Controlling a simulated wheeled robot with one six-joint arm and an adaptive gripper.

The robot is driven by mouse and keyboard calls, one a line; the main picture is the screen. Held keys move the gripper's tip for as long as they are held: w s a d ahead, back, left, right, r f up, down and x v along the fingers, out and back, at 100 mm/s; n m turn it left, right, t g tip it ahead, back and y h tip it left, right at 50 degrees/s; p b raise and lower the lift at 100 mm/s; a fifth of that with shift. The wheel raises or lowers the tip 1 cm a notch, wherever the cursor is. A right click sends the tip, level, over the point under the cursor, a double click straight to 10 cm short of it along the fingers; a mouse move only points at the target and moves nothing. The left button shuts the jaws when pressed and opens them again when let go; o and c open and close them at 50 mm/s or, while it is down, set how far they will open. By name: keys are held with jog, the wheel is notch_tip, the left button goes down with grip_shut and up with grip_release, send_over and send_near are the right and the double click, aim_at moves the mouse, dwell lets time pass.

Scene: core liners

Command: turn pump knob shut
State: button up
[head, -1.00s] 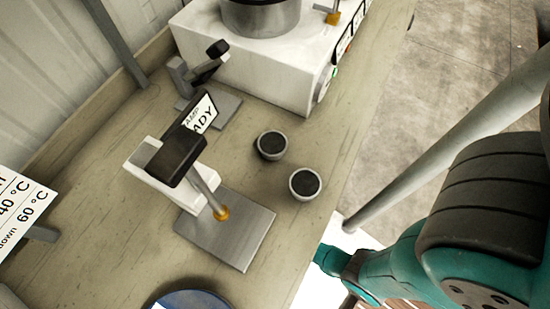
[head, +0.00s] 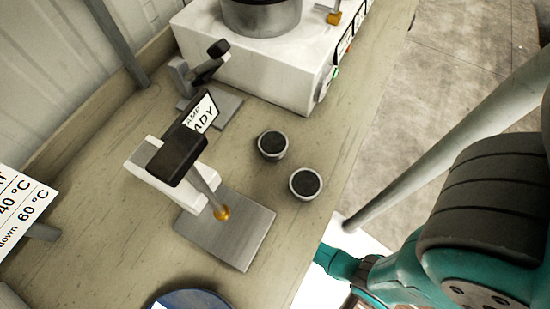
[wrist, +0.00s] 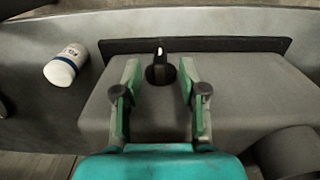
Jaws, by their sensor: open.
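A black knob (wrist: 160,75) with a white pointer mark shows in the wrist view, on a grey box (wrist: 235,100) in front of a dark upright strip. The white mark points up in the picture. My gripper (wrist: 159,66) is open, with one green finger on each side of the knob. Gaps show between the knob and both fingers, and the gripper holds nothing. How far the fingertips are from the knob in depth is hard to tell. The gripper itself is not visible in the head view; only my teal arm shows there at the lower right.
A white bottle with a blue label (wrist: 66,66) lies left of the box. In the head view, two dark-topped cups (head: 272,145) and a metal stand (head: 240,235) are on the bench (head: 120,235). A white appliance (head: 270,70) stands at the back.

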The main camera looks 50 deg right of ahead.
notch_tip(320, 180, up, 9)
dwell(0.5)
jog(key=shift+s+r, duration=0.1)
dwell(0.4)
